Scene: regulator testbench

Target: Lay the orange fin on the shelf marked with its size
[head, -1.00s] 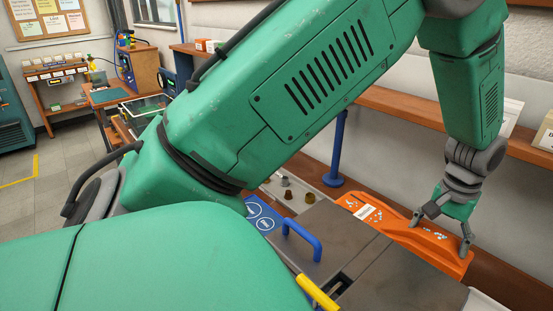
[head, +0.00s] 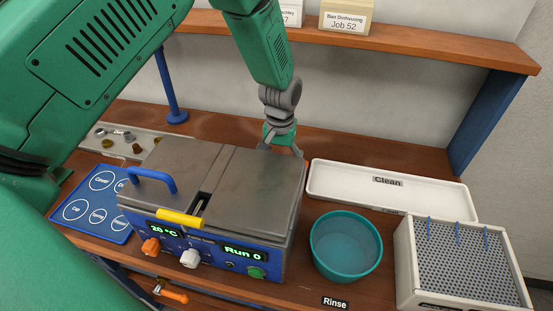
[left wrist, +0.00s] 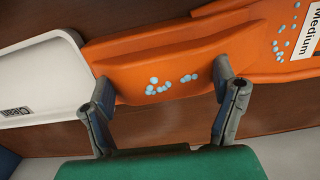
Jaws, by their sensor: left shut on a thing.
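The orange fin (left wrist: 160,75) fills the middle of the left wrist view, with pale blue droplets on it. A white label reading "Medium" (left wrist: 303,33) is on its right part. My left gripper (left wrist: 165,100) is shut on the fin, one finger at each side of its near part. No shelf with a size mark shows. My right gripper is out of view.
A white "Clean" tray (head: 385,201) lies right of the gripper, and also beside the fin in the wrist view (left wrist: 40,85). A teal rinse bowl (head: 345,246) and a pegged drying rack (head: 460,262) stand in front. A wooden shelf (head: 420,50) with boxes runs above.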

